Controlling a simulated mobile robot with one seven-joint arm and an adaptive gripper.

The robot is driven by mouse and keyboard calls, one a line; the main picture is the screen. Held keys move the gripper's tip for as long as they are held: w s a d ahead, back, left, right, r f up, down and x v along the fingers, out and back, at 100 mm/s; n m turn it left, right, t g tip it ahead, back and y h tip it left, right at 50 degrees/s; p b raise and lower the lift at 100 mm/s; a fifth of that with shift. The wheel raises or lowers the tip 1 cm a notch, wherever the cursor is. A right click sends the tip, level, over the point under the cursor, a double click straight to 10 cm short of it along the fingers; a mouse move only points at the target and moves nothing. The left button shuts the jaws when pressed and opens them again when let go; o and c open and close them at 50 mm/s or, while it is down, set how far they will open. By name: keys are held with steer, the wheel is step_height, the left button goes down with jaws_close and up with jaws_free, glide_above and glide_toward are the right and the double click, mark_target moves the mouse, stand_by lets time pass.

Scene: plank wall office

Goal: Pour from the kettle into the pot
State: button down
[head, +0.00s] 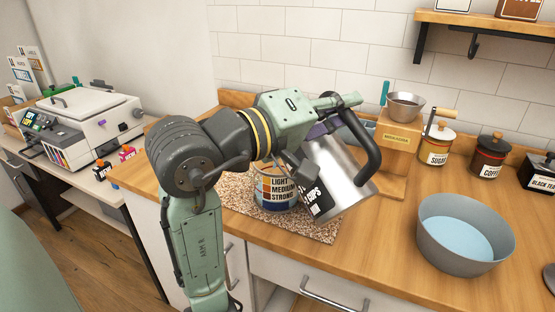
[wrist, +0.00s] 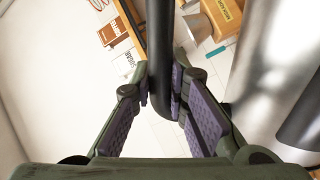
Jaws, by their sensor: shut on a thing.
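The kettle (head: 347,165) is a silver metal vessel with a black handle and a black lettered panel. It is tilted in the air at the middle of the head view. My gripper (head: 332,112) is shut on its handle; the wrist view shows the handle (wrist: 160,45) between the purple pads of my gripper (wrist: 165,90), with the silver body (wrist: 265,75) at the right. The likely pot (head: 277,190), a round container marked LIGHT, MEDIUM, STRONG, stands on a speckled mat, left of and partly behind the kettle. Its opening is mostly hidden; I cannot see any liquid flowing.
The speckled mat (head: 312,227) lies on the wooden counter. A grey bowl (head: 430,250) with a pale blue inside stands at the right. A wooden dripper stand (head: 396,160) is behind the kettle, with sugar (head: 437,150) and coffee (head: 490,158) jars beside it.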

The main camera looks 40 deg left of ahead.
mark_target(359, 173)
steer(key=shift+r, duration=0.1)
steer(key=d+f+m+b, duration=0.1)
steer(key=f+b, duration=0.1)
steer(key=b, duration=0.1)
steer(key=s+d+f+m+b, duration=0.1)
steer(key=d+f+m+b, duration=0.1)
steer(key=f+b, duration=0.1)
steer(key=d+f+m+b, duration=0.1)
steer(key=d+f+b, duration=0.1)
steer(key=f, duration=0.1)
steer(key=shift+s+d+f+m+b, duration=0.2)
steer(key=shift+s+f+m+b, duration=0.1)
steer(key=shift+m+b, duration=0.1)
steer(key=s+d+f+m+b, duration=0.2)
steer(key=d+f+m+b, duration=0.5)
steer(key=b, duration=0.2)
step_height(359, 173, up, 5)
steer(key=p, duration=0.4)
steer(key=shift+s+d, duration=0.1)
steer(key=shift+r, duration=0.1)
